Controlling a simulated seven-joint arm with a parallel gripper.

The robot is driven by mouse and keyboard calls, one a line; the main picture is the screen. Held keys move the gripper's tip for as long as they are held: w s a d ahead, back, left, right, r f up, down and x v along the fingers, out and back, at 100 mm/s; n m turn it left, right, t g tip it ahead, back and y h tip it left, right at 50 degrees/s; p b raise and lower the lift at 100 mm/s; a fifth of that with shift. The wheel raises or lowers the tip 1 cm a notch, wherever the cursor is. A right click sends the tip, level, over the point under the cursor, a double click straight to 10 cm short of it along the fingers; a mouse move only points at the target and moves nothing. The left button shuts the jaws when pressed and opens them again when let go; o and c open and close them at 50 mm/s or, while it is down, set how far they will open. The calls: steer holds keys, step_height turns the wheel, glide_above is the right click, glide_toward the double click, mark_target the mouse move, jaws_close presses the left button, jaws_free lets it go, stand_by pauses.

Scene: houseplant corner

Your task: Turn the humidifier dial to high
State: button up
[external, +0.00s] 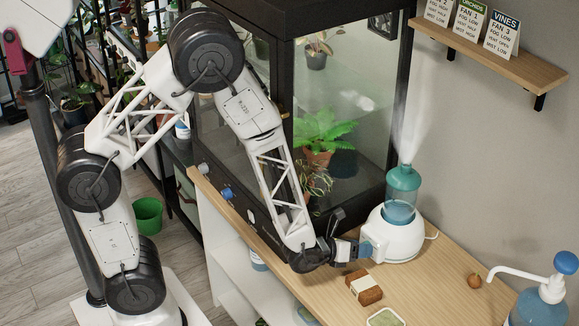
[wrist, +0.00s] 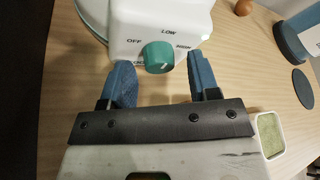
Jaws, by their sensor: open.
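The white humidifier (external: 395,238) stands on the wooden bench with a teal tank on top, and mist rises from it. In the wrist view its teal dial (wrist: 158,56) is on the white front panel (wrist: 190,22). A pale mark on the dial points toward the bottom of the picture. My gripper (wrist: 160,66) is open, with one blue finger on each side of the dial; contact cannot be told. It also shows in the external view (external: 352,249).
A brown block with a pale band (external: 365,288) and a small green-filled tray (external: 384,318) lie on the bench near my gripper. A pump bottle (external: 540,300) stands at right. The glass cabinet (external: 345,110) rises behind my forearm.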

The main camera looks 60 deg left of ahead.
steer(key=shift+w, duration=0.1)
steer(key=c, duration=0.9)
steer(key=shift+d+m+y, duration=0.1)
steer(key=shift+m+y, duration=0.5)
steer(key=shift+m, duration=0.4)
steer(key=o, duration=0.9)
